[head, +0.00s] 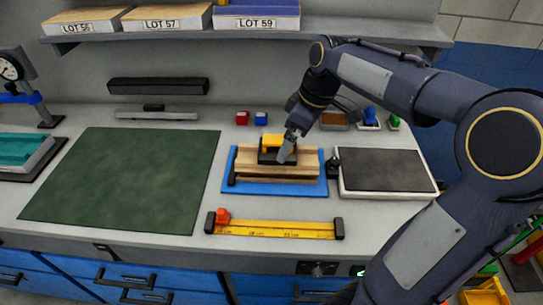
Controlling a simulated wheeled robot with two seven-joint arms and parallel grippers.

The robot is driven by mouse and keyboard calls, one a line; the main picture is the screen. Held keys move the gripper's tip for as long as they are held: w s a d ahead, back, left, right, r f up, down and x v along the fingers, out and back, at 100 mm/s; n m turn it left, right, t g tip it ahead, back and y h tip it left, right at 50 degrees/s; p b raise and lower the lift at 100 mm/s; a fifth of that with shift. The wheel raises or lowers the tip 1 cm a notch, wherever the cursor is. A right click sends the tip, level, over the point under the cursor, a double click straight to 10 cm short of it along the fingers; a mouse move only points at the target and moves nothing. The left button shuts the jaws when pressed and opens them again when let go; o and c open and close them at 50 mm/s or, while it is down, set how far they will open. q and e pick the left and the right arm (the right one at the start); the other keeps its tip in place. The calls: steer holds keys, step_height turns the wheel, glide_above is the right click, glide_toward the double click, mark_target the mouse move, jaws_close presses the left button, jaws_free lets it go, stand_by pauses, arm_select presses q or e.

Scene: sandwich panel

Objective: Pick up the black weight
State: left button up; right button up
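A black block with a yellow top (268,155), which looks like the weight, rests on a light wooden stack (295,168). The stack sits on a blue board (275,188) in the middle of the bench. My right gripper (285,155) points down at the block's right side and overlaps it in the picture. I cannot tell if they touch or if the fingers are closed on it. A small black object (333,162) stands between the board and the dark-topped tray. My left gripper is out of view.
A green mat (125,175) lies left of the board. A yellow ruler bar with black ends (272,229) lies in front. A dark-topped white tray (387,172) is at right. A shelf with labelled boxes (167,16) hangs above.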

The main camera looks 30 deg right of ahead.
mark_target(278, 139)
steer(key=w+f+n, duration=0.1)
steer(key=w, duration=0.2)
steer(key=w+d+f+n+g+h+b, duration=0.1)
steer(key=w+f+n, duration=0.1)
steer(key=w, duration=0.1)
steer(key=w+f+n+g+h, duration=0.1)
steer(key=w, duration=0.3)
steer(key=shift+d+f+n+b, duration=0.2)
steer(key=shift+d+n+b, duration=0.15)
steer(key=shift+n, duration=0.05)
steer(key=shift+w+f, duration=0.2)
steer(key=shift+f, duration=0.05)
steer(key=f, duration=0.7)
steer(key=shift+w+f, duration=0.2)
steer(key=c, duration=1.6)
steer(key=shift+w+r, duration=0.1)
steer(key=shift+r, duration=0.05)
steer(key=shift+c, duration=0.8)
